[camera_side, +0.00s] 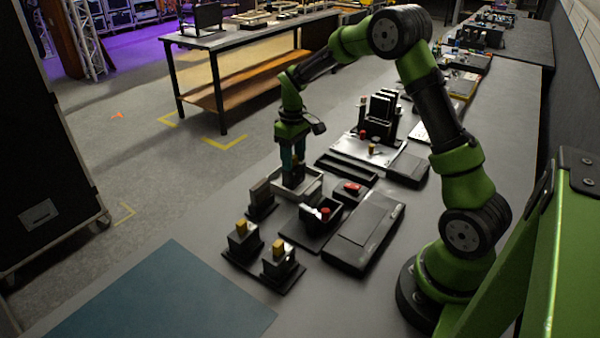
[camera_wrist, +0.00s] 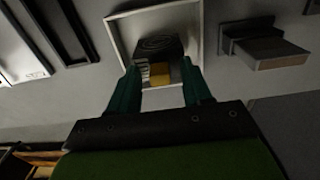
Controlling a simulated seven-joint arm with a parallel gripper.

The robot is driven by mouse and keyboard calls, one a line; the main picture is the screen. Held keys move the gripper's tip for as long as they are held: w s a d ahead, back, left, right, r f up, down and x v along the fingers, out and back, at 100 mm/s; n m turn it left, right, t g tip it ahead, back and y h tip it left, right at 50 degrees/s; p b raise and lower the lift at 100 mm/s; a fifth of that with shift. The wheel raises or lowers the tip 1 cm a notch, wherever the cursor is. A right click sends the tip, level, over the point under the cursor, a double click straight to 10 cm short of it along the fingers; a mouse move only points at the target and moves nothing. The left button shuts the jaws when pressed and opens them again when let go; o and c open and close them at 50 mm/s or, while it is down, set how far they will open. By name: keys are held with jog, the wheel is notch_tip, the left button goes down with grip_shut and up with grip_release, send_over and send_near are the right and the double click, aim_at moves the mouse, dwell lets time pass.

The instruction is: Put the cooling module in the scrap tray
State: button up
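The scrap tray (camera_side: 313,190) is a shallow tray with a pale rim, below my gripper in the side view. It also shows in the wrist view (camera_wrist: 199,28). A dark block with curved ridges and a yellow grip, which looks like the cooling module (camera_wrist: 158,47), sits inside the tray's outline. My gripper (camera_side: 293,180) points down at the tray. In the wrist view its two dark green fingers (camera_wrist: 160,72) stand apart on either side of the yellow grip, with gaps visible on both sides. In the side view the fingers largely hide the module.
Two holders with yellow-topped blocks (camera_side: 242,238) (camera_side: 278,262) stand at the front. A dark holder (camera_side: 262,200) is left of the tray. A red-topped unit (camera_side: 322,215) and a flat black case (camera_side: 365,232) are nearby. A teal mat (camera_side: 165,300) lies clear.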

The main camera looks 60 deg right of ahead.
jog(key=shift+r, duration=0.15)
notch_tip(320, 180, up, 12)
jog(key=s+a+r+m+t, duration=0.1)
jog(key=s+a+r+t, duration=0.2)
jog(key=s+a+r, duration=0.45)
jog(key=s+a+f+m+t+y, duration=0.1)
jog(key=s+a+t, duration=0.1)
jog(key=s+a, duration=0.2)
jog(key=s+a+f+m+t+y, duration=0.1)
jog(key=s+a, duration=0.3)
jog(key=s, duration=0.5)
jog(key=shift+s+a+m+t, duration=0.25)
jog(key=shift+a+m+t, duration=0.15)
jog(key=shift+m+t, duration=0.15)
